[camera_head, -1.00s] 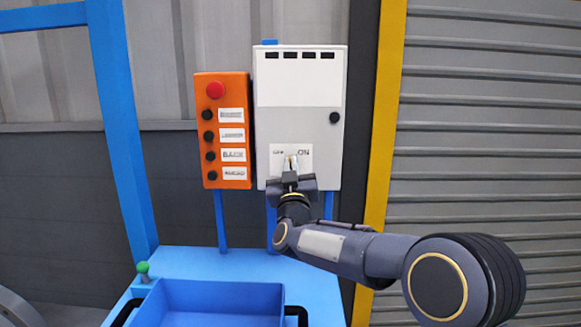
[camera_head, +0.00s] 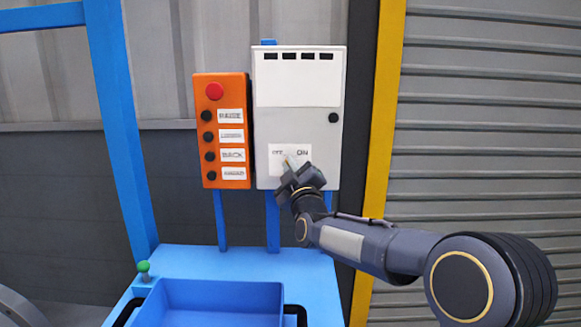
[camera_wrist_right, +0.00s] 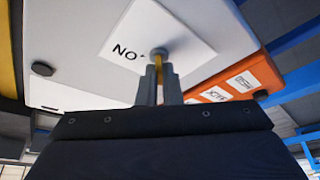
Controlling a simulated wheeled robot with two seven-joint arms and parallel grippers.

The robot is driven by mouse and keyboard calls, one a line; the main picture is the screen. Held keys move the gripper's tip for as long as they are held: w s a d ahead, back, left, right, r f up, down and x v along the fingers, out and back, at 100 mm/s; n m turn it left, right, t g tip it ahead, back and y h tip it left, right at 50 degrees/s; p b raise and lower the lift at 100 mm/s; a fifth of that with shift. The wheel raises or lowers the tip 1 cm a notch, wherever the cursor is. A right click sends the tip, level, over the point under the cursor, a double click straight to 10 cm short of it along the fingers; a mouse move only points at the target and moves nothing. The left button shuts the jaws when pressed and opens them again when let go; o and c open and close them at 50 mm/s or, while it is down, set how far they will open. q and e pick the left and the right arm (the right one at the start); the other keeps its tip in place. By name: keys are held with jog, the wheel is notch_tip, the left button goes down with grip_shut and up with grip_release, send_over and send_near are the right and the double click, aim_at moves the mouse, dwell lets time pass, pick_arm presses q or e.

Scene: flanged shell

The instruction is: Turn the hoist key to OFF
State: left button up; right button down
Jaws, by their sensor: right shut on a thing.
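The hoist key switch sits on a white label plate (camera_head: 303,151) marked OFF at left and ON at right, low on the grey control box (camera_head: 270,125). My right gripper (camera_head: 289,163) is at the plate from below, tilted with its fingertips toward the upper left. In the right wrist view, the fingers (camera_wrist_right: 159,84) are shut on the key (camera_wrist_right: 159,70), a thin yellowish piece in front of a round grey lock. The ON lettering shows upside down beside it. The fingers mostly hide the key in the head view. My left gripper is not in view.
An orange button box (camera_head: 224,130) with a red button (camera_head: 214,91) and several black buttons stands left of the grey box. A blue tray (camera_head: 215,302) and a green knob (camera_head: 144,267) are below. A yellow post (camera_head: 385,120) stands at right.

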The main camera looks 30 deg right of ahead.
dwell(0.4)
jog(key=c, duration=1.6)
grip_release()
jog(key=shift+s, duration=0.1)
jog(key=b+v, duration=0.1)
jog(key=v, duration=0.6)
jog(key=shift+s+a+f, duration=0.15)
jog(key=shift+s+a, duration=0.05)
jog(key=shift+s, duration=0.1)
